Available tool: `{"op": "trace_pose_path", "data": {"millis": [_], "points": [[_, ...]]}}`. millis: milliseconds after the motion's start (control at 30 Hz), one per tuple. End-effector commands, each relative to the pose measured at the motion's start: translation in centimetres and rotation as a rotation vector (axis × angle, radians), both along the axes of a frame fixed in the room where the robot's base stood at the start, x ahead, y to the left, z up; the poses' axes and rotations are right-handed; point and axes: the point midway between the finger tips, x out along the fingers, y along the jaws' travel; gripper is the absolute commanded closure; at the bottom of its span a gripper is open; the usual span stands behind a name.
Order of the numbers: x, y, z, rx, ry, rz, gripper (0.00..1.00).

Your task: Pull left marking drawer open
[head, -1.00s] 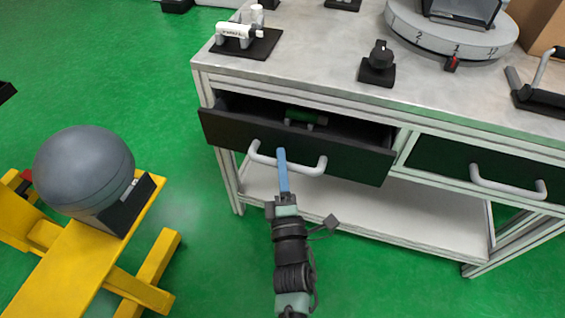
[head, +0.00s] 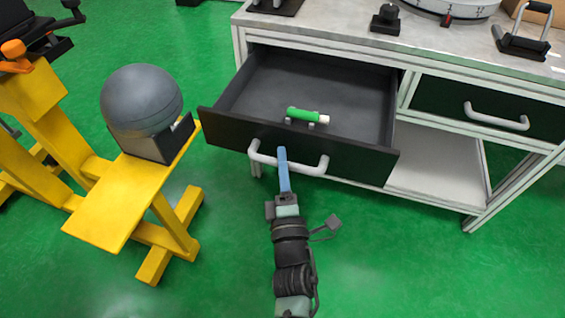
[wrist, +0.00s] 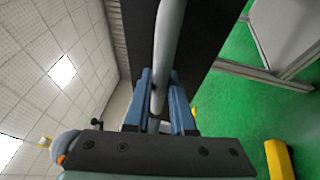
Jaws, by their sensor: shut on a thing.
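The left marking drawer (head: 245,138) is a black drawer in the workbench, pulled well out in the head view. Its inside is in plain sight, with a green and white cylindrical item (head: 305,115) resting on a small holder. My gripper (head: 283,157) is at the drawer's pale bar handle (head: 313,170), left of the handle's middle. In the wrist view the blue fingers (wrist: 160,98) are shut on the handle bar (wrist: 168,45), one on each side. The black drawer front (wrist: 205,40) shows behind the bar.
The right drawer (head: 485,105) is closed. A yellow stand (head: 125,200) bearing a grey sphere (head: 141,98) is close to the left drawer's left front corner. Green floor (head: 400,270) is clear in front of the bench.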

Motion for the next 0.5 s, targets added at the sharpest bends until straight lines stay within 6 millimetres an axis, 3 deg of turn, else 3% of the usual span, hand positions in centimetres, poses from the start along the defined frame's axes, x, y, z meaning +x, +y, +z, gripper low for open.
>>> {"op": "trace_pose_path", "data": {"millis": [467,500], "points": [[0.00,-0.04,0.03,-0.001,-0.001,-0.001,1.00],[0.00,-0.04,0.03,-0.001,-0.001,-0.001,0.72]]}}
